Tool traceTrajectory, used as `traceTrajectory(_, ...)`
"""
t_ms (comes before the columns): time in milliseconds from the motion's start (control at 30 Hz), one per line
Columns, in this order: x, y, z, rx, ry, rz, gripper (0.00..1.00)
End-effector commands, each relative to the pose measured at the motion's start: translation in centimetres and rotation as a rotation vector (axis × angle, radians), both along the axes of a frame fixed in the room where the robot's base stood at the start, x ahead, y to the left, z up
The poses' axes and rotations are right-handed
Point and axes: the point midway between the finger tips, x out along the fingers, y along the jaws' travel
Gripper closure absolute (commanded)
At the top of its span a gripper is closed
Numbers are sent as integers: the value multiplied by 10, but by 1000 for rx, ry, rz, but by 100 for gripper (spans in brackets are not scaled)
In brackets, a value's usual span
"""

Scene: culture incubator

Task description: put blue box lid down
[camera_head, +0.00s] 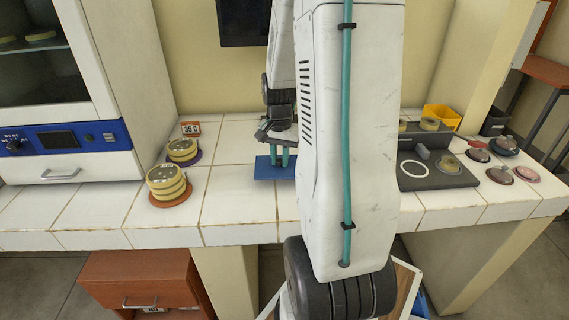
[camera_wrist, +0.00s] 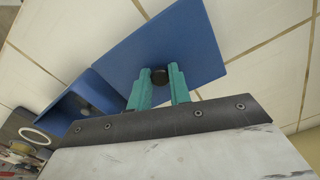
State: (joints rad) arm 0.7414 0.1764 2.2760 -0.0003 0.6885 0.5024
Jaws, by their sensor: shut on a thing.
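The blue box lid (camera_wrist: 155,45) is a flat blue panel with a dark round knob (camera_wrist: 160,77). My gripper (camera_wrist: 160,80) is shut on this knob with its teal fingers on both sides. In the head view, the lid (camera_head: 268,170) is below my gripper (camera_head: 279,157), low over the white tiled counter. I cannot tell whether it touches the tiles. The blue box (camera_wrist: 75,108) stands left of the lid in the wrist view, uncovered, with a dark round thing inside. In the head view my arm hides the box.
Stacked dishes stand on an orange disc (camera_head: 171,200) and a purple disc (camera_head: 193,158) at the left, by a "35" sign (camera_head: 190,129). Tiles left of the lid are clear.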

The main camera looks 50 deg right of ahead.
Motion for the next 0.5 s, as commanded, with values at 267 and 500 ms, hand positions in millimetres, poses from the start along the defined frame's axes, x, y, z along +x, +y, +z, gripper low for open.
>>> traceTrajectory(267, -1, 0, -33, 2, 2, -2, 100)
traceTrajectory(500, 0, 0, -33, 1, 1, -1, 100)
